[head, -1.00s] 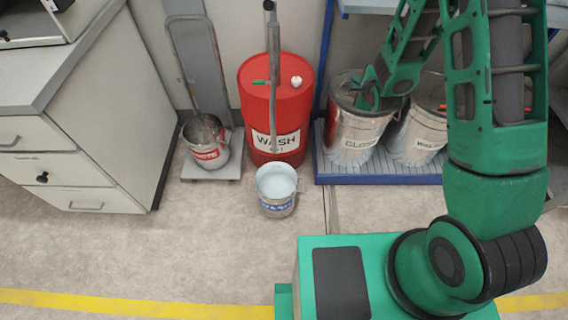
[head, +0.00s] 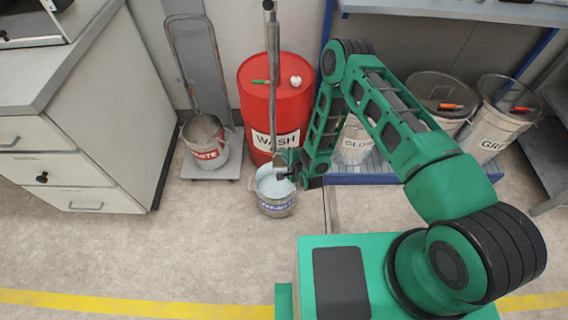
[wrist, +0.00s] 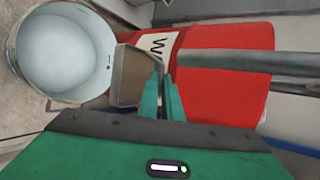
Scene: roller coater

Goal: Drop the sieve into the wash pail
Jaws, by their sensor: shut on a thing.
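The wash pail (head: 277,208) is a small metal pail with a blue label and pale liquid, on the floor in front of the red WASH drum (head: 260,105). In the wrist view the pail (wrist: 62,98) is at the left. My gripper (head: 288,170) is at the pail's back right rim; in the wrist view my gripper (wrist: 161,85) is shut on the sieve (wrist: 133,75), a grey-brown tapered piece. The sieve shows to the right of the pail's opening, slightly overlapping its rim. In the head view the sieve (head: 281,160) is small and partly hidden by my gripper.
A grey pipe (head: 273,80) stands upright in front of the drum, close above my gripper. A pail on a scale (head: 205,140) is to the left. The floor in front is clear.

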